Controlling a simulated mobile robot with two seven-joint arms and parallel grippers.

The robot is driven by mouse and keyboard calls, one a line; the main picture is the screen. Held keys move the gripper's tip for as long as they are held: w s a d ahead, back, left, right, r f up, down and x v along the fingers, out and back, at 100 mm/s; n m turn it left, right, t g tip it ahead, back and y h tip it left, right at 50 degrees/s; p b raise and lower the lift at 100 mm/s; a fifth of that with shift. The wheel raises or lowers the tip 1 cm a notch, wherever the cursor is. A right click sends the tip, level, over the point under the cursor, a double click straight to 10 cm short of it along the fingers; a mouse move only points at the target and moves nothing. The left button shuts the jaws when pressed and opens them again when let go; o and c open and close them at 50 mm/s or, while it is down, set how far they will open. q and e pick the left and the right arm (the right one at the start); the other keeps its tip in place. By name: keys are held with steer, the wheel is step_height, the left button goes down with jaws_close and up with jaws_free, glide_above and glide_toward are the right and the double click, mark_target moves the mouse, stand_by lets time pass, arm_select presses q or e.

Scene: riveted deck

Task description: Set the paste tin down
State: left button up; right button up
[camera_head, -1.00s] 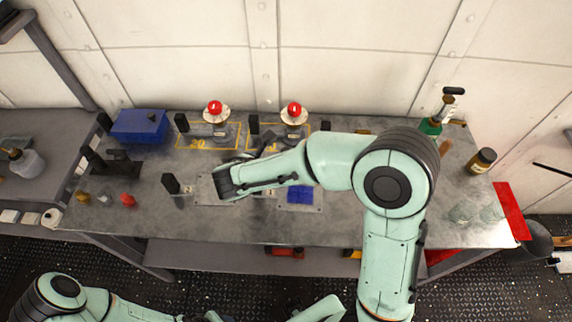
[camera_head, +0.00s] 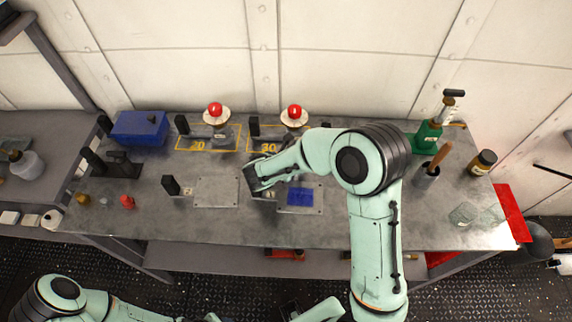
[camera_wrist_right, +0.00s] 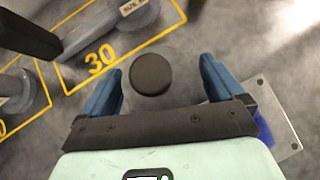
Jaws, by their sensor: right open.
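My right gripper (camera_head: 256,188) is low over the bench, between the bare left plate and the plate with the blue patch. In the right wrist view my right gripper (camera_wrist_right: 158,80) is open. Its blue fingers stand on either side of a round grey body with a black disc-shaped top (camera_wrist_right: 152,75). This may be the paste tin; I cannot be sure, and I cannot tell whether the fingers touch it. The gripper hides it in the head view. My left arm crosses the lower left of the head view; its fingers do not show.
The bare plate (camera_head: 217,192) is left of my gripper; the blue-patched plate (camera_head: 312,209) is right. Behind are yellow-outlined areas with red-topped fixtures (camera_head: 215,111). A blue box (camera_head: 140,128), green dispenser (camera_head: 427,136) and brown jar (camera_head: 483,161) stand farther off. The front bench strip is clear.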

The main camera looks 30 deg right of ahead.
steer(key=c, duration=1.7)
steer(key=shift+r, duration=0.1)
steer(key=shift+c, duration=0.2)
steer(key=shift+r, duration=0.1)
